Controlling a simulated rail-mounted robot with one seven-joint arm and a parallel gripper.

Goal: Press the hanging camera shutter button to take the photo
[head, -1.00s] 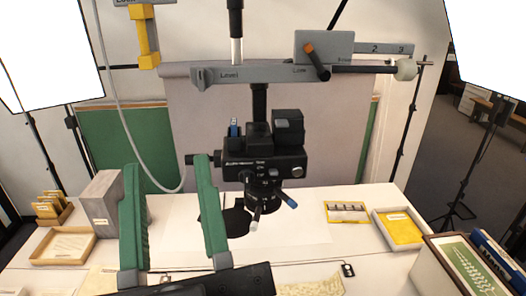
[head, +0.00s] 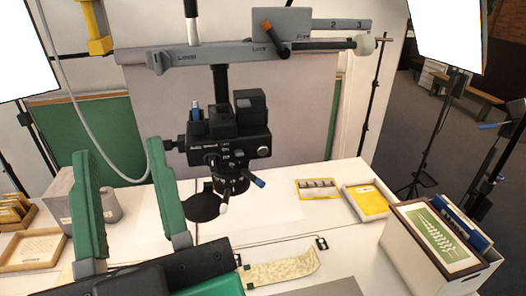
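A black camera (head: 223,140) hangs lens-down from a grey horizontal arm (head: 200,57) in the middle of the head view, above the white table. Small levers with blue and white tips stick out near its lens. A thin grey cable (head: 80,141) hangs from the upper left and loops up towards the camera's left side. A yellow handle-like part (head: 96,28) hangs at the top left. I cannot tell for certain which part is the shutter button. My gripper (head: 119,150), with two green fingers, is open and empty, left of the camera in the picture.
A grey box (head: 60,197) stands behind my left finger. An open box with a green print (head: 440,240), a tray with a yellow sheet (head: 370,200) and a patterned strip (head: 280,270) are on the table (head: 270,215). Light stands flank the table.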

